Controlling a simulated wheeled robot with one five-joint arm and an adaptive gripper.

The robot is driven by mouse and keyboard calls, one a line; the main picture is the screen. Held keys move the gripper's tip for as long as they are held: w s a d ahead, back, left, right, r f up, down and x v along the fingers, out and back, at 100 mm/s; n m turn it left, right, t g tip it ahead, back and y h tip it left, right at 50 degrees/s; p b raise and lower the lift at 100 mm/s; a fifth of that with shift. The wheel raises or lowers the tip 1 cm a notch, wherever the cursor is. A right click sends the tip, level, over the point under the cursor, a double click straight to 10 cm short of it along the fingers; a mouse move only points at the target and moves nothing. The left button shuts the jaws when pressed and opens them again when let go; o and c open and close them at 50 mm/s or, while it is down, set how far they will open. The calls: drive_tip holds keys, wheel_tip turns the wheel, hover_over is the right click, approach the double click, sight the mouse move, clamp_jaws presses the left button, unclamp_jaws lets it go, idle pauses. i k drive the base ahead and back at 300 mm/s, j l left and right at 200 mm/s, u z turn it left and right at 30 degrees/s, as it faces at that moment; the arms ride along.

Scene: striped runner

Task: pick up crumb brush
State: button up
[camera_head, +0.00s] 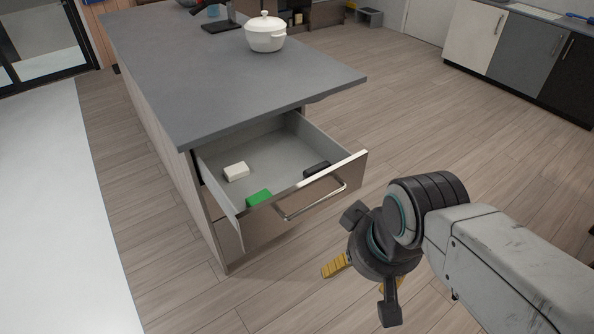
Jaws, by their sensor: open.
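I cannot tell for certain which thing is the crumb brush. An open drawer (225,189) in the grey-topped island holds a white block (236,172), a green block (259,198) and a dark object (316,169) by its front panel. A small blue object (577,16) lies on the far right counter, too small to make out. My gripper (362,276) is open and empty, with yellow fingertips, over the floor to the right of and nearer than the drawer front. My wrist partly hides its right finger.
The island top (220,75) carries a white lidded pot (265,33) and a dark item (221,27). The drawer's metal handle (310,197) juts toward my arm. A white surface (55,220) lies at left. Wooden floor between island and far cabinets (525,48) is clear.

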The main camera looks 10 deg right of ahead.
sight(313, 170)
drive_tip(key=i+l+u, duration=0.15)
drive_tip(key=u, duration=0.3)
drive_tip(key=i+l+u, duration=0.15)
drive_tip(key=u, duration=0.3)
drive_tip(key=l+u, duration=0.45)
drive_tip(key=i+l+u, duration=0.1)
drive_tip(key=u, duration=0.35)
drive_tip(key=l+u, duration=0.65)
drive_tip(key=u, duration=0.25)
drive_tip(key=k+l+u, duration=0.1)
drive_tip(key=l+u, duration=0.15)
drive_tip(key=u, duration=0.2)
drive_tip(key=k+l+u, duration=0.15)
drive_tip(key=u, duration=0.3)
drive_tip(key=l, duration=0.1)
